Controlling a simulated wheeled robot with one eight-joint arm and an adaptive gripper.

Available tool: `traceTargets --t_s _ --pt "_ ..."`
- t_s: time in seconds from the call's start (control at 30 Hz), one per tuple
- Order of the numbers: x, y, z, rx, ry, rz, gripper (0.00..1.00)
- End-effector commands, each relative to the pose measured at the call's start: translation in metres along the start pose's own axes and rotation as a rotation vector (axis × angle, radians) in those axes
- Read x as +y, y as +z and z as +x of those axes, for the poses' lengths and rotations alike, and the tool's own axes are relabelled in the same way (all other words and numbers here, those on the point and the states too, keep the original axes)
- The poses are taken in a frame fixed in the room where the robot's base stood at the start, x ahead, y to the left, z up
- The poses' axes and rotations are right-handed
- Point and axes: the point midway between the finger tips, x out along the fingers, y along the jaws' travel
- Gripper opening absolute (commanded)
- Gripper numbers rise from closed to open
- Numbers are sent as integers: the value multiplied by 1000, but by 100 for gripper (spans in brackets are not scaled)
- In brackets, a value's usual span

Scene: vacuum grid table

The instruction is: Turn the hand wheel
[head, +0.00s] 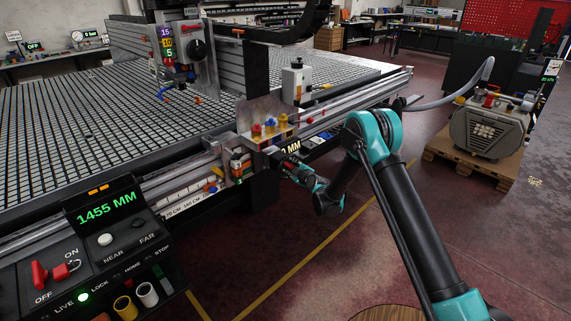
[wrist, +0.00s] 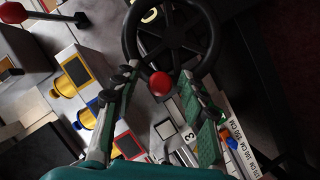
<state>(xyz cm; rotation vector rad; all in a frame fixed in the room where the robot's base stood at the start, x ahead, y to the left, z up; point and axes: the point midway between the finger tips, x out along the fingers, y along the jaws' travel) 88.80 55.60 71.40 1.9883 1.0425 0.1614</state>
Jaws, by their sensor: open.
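The hand wheel (wrist: 200,12) is black with several spokes and sits at the top middle of the wrist view, partly cut off by the edge. A round red knob (wrist: 160,84) shows at the wheel's lower rim. My gripper (wrist: 157,83) is open, with one finger on each side of the red knob. I cannot tell whether either finger touches the knob or the rim. In the head view my gripper (head: 284,162) is at the front side of the table's gantry carriage. The wheel cannot be made out clearly there.
The gridded table (head: 60,130) fills the left. Coloured knobs (head: 270,125) stand on the carriage above my gripper. A display (head: 107,207) at the lower left reads 1455 MM. A pump on a pallet (head: 463,165) stands at the right. The floor in front is clear.

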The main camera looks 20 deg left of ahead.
Motion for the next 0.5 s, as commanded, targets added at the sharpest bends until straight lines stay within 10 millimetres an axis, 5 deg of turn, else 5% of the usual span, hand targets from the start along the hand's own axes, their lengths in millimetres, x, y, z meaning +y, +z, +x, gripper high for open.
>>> traceTargets --t_s 0.4,0.5 --pt "-1 2 2 1 -1 0 42" --pt "-1 2 1 1 -1 0 31"
